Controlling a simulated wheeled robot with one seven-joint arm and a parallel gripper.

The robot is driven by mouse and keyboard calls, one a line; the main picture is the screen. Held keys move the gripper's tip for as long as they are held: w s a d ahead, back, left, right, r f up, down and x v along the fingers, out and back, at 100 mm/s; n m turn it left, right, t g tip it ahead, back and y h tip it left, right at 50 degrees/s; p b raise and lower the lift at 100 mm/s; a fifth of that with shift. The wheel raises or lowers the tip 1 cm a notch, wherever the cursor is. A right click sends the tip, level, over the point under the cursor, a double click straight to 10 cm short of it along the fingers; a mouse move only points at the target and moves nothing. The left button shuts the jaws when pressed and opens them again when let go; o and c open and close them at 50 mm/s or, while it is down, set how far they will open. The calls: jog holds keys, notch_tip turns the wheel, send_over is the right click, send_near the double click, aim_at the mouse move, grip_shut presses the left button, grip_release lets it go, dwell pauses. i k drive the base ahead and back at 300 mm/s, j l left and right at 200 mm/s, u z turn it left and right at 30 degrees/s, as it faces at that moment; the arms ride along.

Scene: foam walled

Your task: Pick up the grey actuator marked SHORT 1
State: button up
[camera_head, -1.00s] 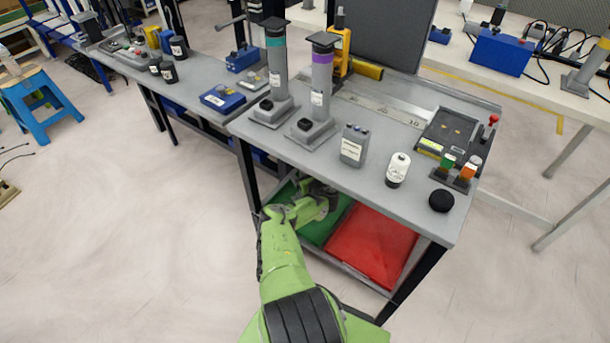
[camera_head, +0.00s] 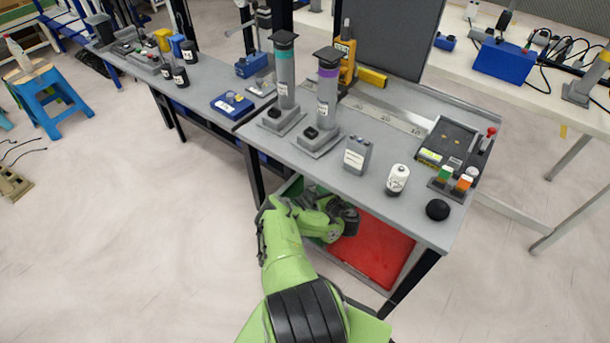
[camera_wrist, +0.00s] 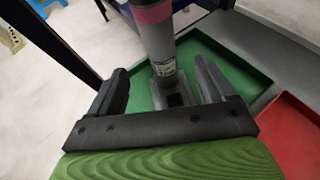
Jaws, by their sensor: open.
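A grey cylindrical actuator (camera_wrist: 157,42) with a pink band stands in a green tray (camera_wrist: 238,62) in the wrist view. Its small white and blue label is too small to read, so I cannot tell whether it says SHORT 1. My gripper (camera_wrist: 161,72) is open, with one dark finger on each side of the actuator's lower part in the picture. I cannot tell whether the fingers touch it. In the head view my gripper (camera_head: 350,220) is at the lower shelf under the table, and the actuator is hidden there.
The grey tabletop (camera_head: 290,155) is above the gripper. It bears two tall grey actuators, one with a teal band (camera_head: 284,77) and one with a purple band (camera_head: 327,90), and a grey box (camera_head: 357,154). A red tray (camera_head: 375,250) lies right of the green one. Dark table legs (camera_head: 408,285) flank the shelf.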

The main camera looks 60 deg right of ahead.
aim_at(281, 119)
jog(key=k+j, duration=0.1)
jog(key=j, duration=0.25)
jog(key=k+j, duration=0.1)
jog(key=j, duration=0.25)
jog(key=k+j, duration=0.1)
jog(key=j, duration=0.25)
jog(key=k+j, duration=0.1)
jog(key=j, duration=0.2)
